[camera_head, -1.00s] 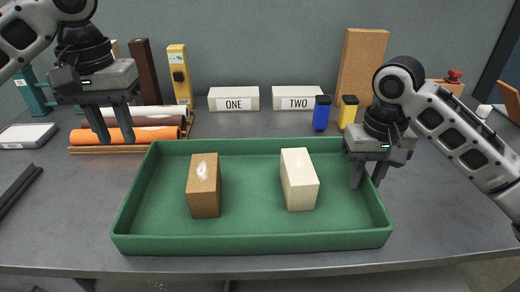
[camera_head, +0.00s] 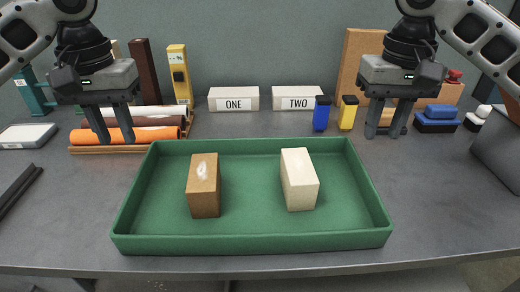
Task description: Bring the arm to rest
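My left gripper (camera_head: 115,135) hangs at the upper left, in front of the orange roll. Its two fingers are apart with nothing between them. My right gripper (camera_head: 384,131) hangs at the upper right, just beyond the tray's back right corner in the picture. Its fingers are also apart and hold nothing. A green tray (camera_head: 250,243) lies on the table between the arms. In it stand a brown brick (camera_head: 204,187) with a white mark at the left and a cream brick (camera_head: 299,180) at the right, apart from each other.
Behind the tray are label blocks ONE (camera_head: 234,99) and TWO (camera_head: 297,98). A blue bottle (camera_head: 321,114) and a yellow bottle (camera_head: 347,113) stand near my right gripper. Rolls (camera_head: 110,136) lie on a rack at left. A grey bin (camera_head: 500,148) is at right.

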